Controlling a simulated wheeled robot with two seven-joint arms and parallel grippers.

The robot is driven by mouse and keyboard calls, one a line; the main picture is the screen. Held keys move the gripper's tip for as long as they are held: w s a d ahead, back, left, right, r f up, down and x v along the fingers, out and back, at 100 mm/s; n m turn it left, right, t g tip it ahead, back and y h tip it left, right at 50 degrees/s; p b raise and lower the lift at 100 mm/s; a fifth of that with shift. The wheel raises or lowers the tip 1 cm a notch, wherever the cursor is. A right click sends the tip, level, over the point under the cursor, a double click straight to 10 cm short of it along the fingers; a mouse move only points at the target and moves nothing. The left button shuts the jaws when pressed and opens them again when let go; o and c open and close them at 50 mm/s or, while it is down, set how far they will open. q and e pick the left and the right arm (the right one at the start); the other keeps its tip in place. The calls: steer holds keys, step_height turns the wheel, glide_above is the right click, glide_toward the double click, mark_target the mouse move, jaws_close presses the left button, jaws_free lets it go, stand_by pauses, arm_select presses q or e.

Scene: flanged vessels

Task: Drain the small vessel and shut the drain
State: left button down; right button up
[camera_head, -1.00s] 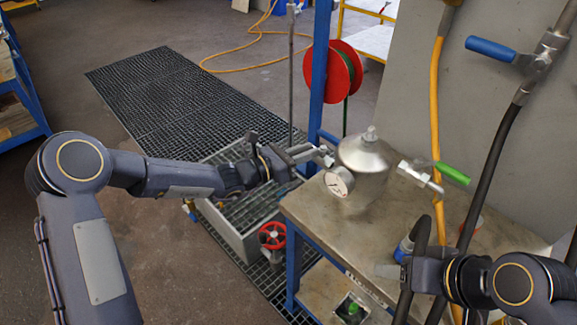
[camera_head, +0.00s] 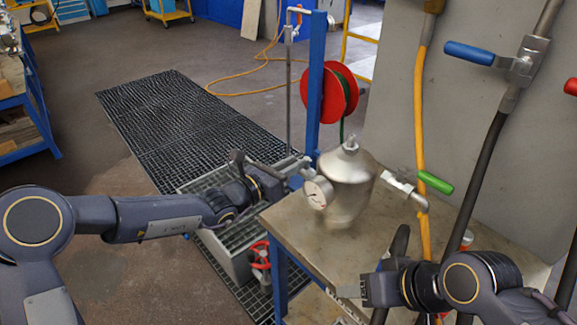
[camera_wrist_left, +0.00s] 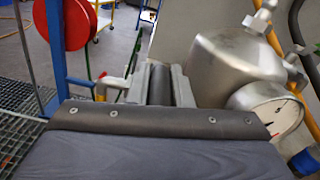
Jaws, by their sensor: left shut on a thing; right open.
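The small metal vessel (camera_head: 346,190) stands on the bench, with a round white gauge (camera_head: 318,192) on its near left side. A valve with a green lever (camera_head: 435,183) and a downturned spout (camera_head: 419,202) is on its right side. My left gripper (camera_head: 300,167) is at the vessel's left, behind the gauge. In the left wrist view its jaws are closed around a dark cylindrical part (camera_wrist_left: 160,85) beside the vessel (camera_wrist_left: 235,65); I cannot tell exactly what part it is. My right gripper (camera_head: 368,288) is open over the bench's near right part.
The bench (camera_head: 300,232) has free surface left of the vessel. Blue-handled (camera_head: 469,53) and red-handled (camera_head: 571,87) valves and hoses hang at the right. A red handwheel (camera_head: 260,255) is low beside the bench. A red reel (camera_head: 330,92) is on a blue post behind.

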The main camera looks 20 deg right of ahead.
arm_select(q)
steer(key=c, duration=1.3)
jaws_free()
steer(key=v, duration=0.7)
steer(key=shift+s+a, duration=0.2)
steer(key=shift+a, duration=0.15)
